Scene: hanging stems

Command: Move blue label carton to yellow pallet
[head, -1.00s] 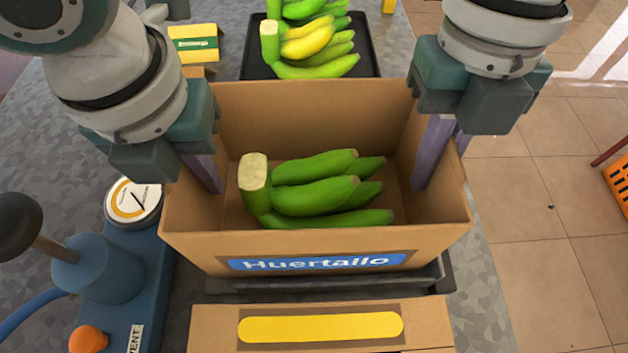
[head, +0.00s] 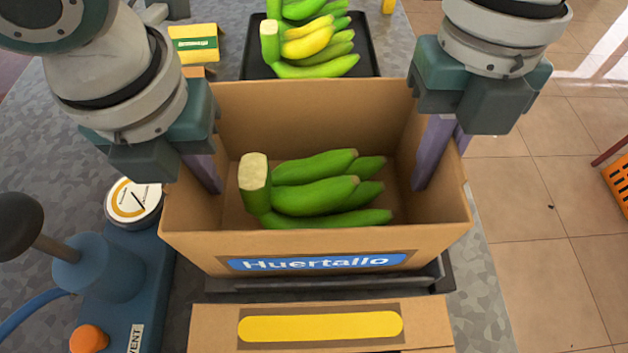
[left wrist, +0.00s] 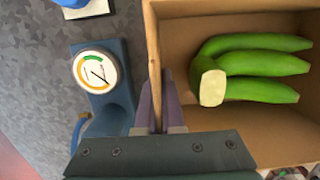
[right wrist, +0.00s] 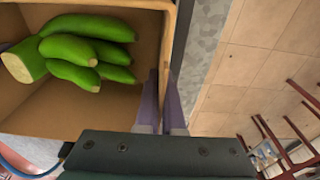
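The blue label carton (head: 300,248) is an open cardboard box with a blue "Huertallo" label on its front and a bunch of green bananas (head: 315,190) inside. My left gripper (head: 208,178) has its purple fingers on both sides of the carton's left wall, and the left wrist view (left wrist: 158,105) shows them closed on it. My right gripper (head: 440,150) grips the right wall the same way, as the right wrist view (right wrist: 160,100) shows. I cannot make out a yellow pallet in any view.
A carton with a yellow label (head: 320,327) is directly in front. A blue device with a dial (head: 134,203) and an orange knob (head: 88,338) stands at left. A black tray (head: 368,62) with bananas is behind. Tiled floor lies at right.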

